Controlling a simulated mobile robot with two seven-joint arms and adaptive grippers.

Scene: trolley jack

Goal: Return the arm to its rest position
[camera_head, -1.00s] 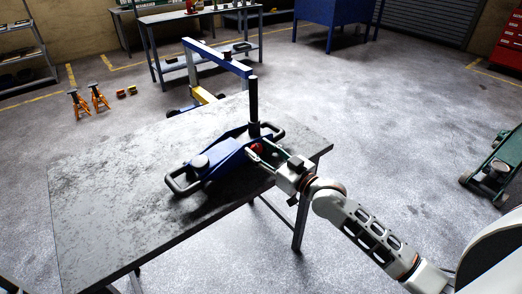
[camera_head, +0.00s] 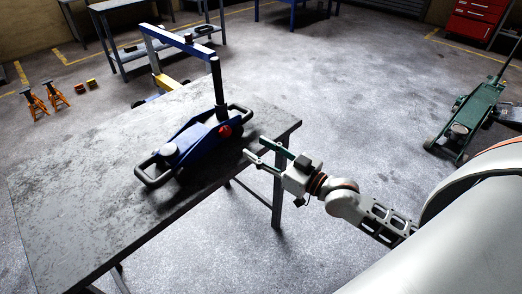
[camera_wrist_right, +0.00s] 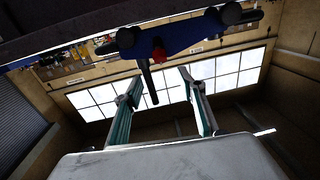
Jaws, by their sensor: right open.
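The blue trolley jack (camera_head: 195,140) stands on the grey metal table (camera_head: 90,190), with a dark upright handle and a red knob (camera_head: 225,131) on its near side. My right gripper (camera_head: 257,150) is open and empty near the table's right edge, apart from the jack. In the right wrist view the two fingers (camera_wrist_right: 160,90) are spread, with the jack (camera_wrist_right: 180,38) beyond them at the top and nothing between them. My left gripper is not in view.
A green trolley jack (camera_head: 465,120) stands on the floor at right. Orange jack stands (camera_head: 45,97) are at left. A blue and yellow hoist (camera_head: 180,45) stands behind the table. A red cabinet (camera_head: 475,20) is at the back right. Open floor lies right of the table.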

